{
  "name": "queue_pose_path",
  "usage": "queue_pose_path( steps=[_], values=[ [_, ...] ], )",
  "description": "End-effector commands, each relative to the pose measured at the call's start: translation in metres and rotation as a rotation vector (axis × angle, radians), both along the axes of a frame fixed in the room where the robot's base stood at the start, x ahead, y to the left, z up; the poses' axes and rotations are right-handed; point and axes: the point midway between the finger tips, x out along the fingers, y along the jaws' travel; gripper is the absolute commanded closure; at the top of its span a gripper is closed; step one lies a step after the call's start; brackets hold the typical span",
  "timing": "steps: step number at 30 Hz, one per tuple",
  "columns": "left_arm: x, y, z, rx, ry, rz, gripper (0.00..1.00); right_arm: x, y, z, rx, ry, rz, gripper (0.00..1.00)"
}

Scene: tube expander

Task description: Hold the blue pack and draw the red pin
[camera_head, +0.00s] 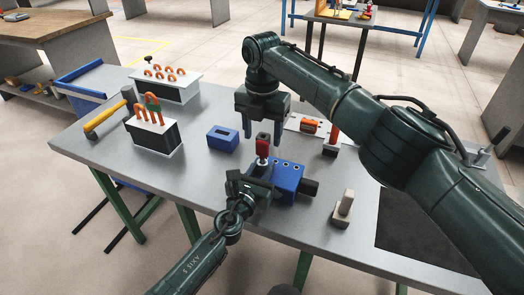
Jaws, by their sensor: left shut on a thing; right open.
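The blue pack (287,176) lies on the grey table near its middle, with several small holes along its top face. My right gripper (261,122) comes down from above. The pack's left end is partly hidden by my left gripper.
A blue block (223,138) with a slot lies left of the pack. A beige block (343,208) stands right of the pack. The front left tabletop is clear.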

Motion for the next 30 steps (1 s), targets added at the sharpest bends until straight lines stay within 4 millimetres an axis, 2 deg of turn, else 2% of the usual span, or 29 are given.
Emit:
queue_pose_path(
  steps=[6,12,24,30],
  values=[
    [0.000,0.000,-0.001,0.000,0.001,0.000,1.00,0.000,0.000,-0.031,0.000,0.002,-0.001,0.44],
    [0.000,0.000,-0.001,0.000,0.001,0.000,1.00,0.000,0.000,-0.047,0.000,0.001,0.001,0.44],
    [0.000,0.000,-0.001,0.000,0.001,0.000,1.00,0.000,0.000,-0.051,0.001,0.000,0.000,0.44],
    [0.000,0.000,-0.001,0.000,0.001,0.000,1.00,0.000,0.000,-0.051,0.001,0.000,0.000,0.61]
  ],
)
